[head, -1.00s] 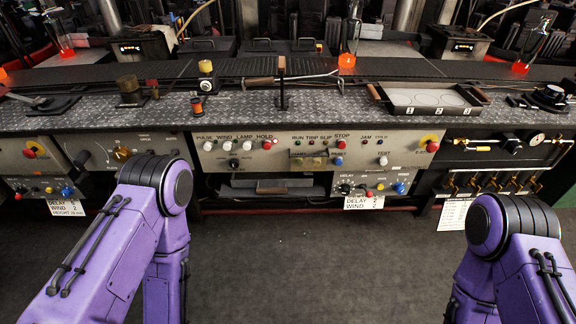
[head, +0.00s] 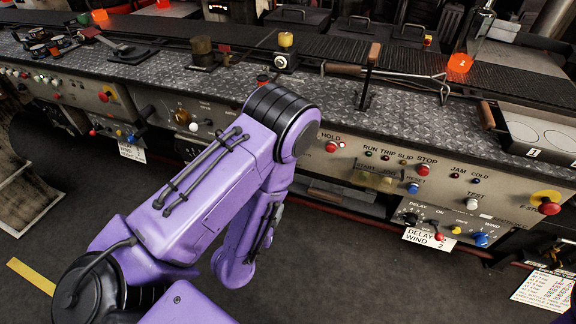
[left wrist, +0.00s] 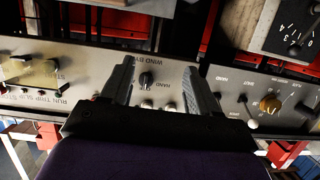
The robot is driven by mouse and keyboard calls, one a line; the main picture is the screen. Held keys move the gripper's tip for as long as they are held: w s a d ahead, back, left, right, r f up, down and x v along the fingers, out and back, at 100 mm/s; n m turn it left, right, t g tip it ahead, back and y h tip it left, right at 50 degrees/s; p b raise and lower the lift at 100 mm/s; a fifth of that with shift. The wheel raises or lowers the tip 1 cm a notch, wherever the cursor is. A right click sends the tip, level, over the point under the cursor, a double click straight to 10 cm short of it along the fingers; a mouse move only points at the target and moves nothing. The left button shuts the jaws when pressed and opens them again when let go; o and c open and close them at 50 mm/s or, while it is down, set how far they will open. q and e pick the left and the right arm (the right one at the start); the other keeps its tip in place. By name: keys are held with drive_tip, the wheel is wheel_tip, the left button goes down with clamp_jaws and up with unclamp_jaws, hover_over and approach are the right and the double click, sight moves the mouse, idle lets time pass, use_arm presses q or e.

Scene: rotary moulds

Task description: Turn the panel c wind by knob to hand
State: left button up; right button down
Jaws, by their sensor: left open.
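In the left wrist view, a small black knob (left wrist: 146,80) sits on a pale metal panel (left wrist: 85,72), with the upside-down words WIND BY and HAND beside it. My left gripper (left wrist: 159,68) is open, its two fingers spread on either side of the knob in the picture. The knob is nearer the left finger, and I cannot tell whether either finger touches the panel. In the head view, the panel (head: 398,170) shows to the right of my left arm. The arm hides the knob and the left gripper there. My right gripper is in neither current view.
A red HOLD button (head: 331,147) and a red STOP button (head: 422,170) stick out of the panel. A brass knob (left wrist: 270,104) is on the neighbouring panel. A tray (head: 535,135) and a long-handled tool (head: 385,72) lie on the bench. The floor in front is clear.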

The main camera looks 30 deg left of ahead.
use_arm(q)
drive_tip(key=w+a+r+t+p, duration=0.1)
drive_tip(key=w+r, duration=0.1)
drive_tip(key=w, duration=0.4)
drive_tip(key=w+a+r+t, duration=0.1)
drive_tip(key=w+r+t, duration=0.1)
drive_tip(key=w, duration=0.5)
drive_tip(key=shift+r+p, duration=0.35)
drive_tip(key=shift+r, duration=0.25)
use_arm(e)
drive_tip(key=shift+d+r, duration=0.1)
drive_tip(key=shift+r, duration=0.4)
use_arm(q)
drive_tip(key=shift+c, duration=0.2)
drive_tip(key=c, duration=1)
